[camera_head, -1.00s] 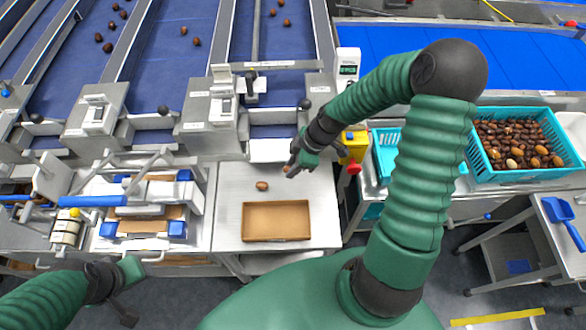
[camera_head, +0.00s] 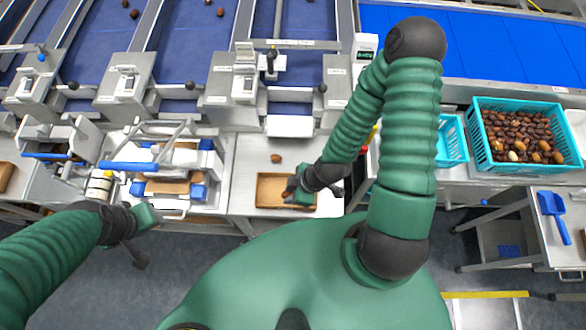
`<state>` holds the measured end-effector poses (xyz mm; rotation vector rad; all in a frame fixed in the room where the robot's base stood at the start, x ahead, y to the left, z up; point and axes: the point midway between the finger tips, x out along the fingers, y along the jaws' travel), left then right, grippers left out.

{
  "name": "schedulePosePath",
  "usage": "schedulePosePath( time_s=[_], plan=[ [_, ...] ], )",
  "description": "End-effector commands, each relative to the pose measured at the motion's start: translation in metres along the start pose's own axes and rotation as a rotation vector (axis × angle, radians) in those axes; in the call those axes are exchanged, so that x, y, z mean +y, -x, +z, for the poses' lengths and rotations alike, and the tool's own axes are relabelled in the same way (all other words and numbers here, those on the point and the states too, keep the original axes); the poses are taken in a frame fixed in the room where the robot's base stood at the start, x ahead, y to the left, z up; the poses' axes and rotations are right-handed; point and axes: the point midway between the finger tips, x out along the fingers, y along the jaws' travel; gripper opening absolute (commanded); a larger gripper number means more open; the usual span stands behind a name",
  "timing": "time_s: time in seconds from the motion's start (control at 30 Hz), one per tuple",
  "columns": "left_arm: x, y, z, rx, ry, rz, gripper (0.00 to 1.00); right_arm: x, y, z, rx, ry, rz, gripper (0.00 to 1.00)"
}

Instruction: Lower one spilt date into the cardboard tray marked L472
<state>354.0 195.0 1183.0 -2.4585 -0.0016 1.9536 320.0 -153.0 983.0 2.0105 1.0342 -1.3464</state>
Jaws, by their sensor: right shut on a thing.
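The brown cardboard tray (camera_head: 268,203) lies on the metal bench in front of me, and no marking on it is readable. My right gripper (camera_head: 290,191) is over the right part of this tray, shut on a date that I cannot clearly make out behind the dark fingers. I cannot tell whether the date touches the tray floor. Another brown date (camera_head: 276,158) lies on the bare bench just behind the tray. My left gripper (camera_head: 138,246) hangs at the lower left, away from the tray, and its jaw opening is unclear.
A teal crate (camera_head: 483,160) full of dates stands at the right, beside a smaller teal basket (camera_head: 450,140). A blue-handled tray machine (camera_head: 130,166) stands left of the bench. Blue conveyor lanes (camera_head: 190,45) with several dates run behind.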

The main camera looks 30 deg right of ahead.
Motion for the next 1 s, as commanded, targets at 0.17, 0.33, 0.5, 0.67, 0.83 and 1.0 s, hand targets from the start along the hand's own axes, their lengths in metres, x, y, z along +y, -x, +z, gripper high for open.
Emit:
schedulePosePath(
  time_s=[0.17,0.33,0.5,0.67,0.83,1.0],
  plan=[
    [0.0,-0.0041,0.0007,0.001,0.0,0.0,0.36,-0.0067,-0.0067,0.002,0.0,0.001,0.001,0.12],
    [0.0,-0.0038,0.0005,0.001,0.0,0.0,0.36,-0.0062,-0.0065,0.0016,0.0,0.0,0.001,0.12],
    [0.0,-0.0037,0.0004,0.001,0.0,0.0,0.36,-0.0063,-0.0076,-0.0015,0.0,0.003,0.001,0.12],
    [0.0,-0.0036,0.0004,0.001,0.0,0.0,0.36,-0.0063,-0.0091,-0.0051,0.0,0.001,0.001,0.12],
    [0.0,-0.0036,0.0004,0.001,0.0,0.0,0.36,-0.0063,-0.0088,-0.0048,0.0,0.001,0.001,0.12],
    [0.0,-0.0037,0.0004,0.001,0.0,0.0,0.36,-0.0063,-0.0088,-0.0048,0.0,0.0,0.001,0.12]
  ],
)
